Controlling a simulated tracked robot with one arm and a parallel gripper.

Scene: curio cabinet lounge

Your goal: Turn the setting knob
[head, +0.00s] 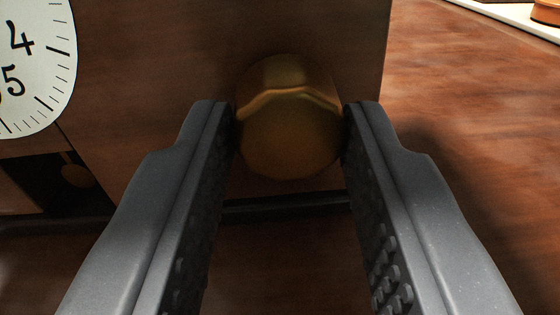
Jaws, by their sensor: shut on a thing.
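The setting knob (290,130) is a round brass knob on the front of a brown wooden clock case (150,100). It shows in the middle of the head view, between my fingertips. My gripper (290,125) is shut on the knob, with one dark finger against its left side and the other against its right side. The textured inner pads of the fingers show. The knob's base on the case is hidden behind its front.
A white dial (35,65) with black numerals shows at the upper left. Below it is a dark opening with a small brass disc (77,175). A reddish wooden surface (470,120) lies bare to the right. A white-edged thing (515,15) is at the top right corner.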

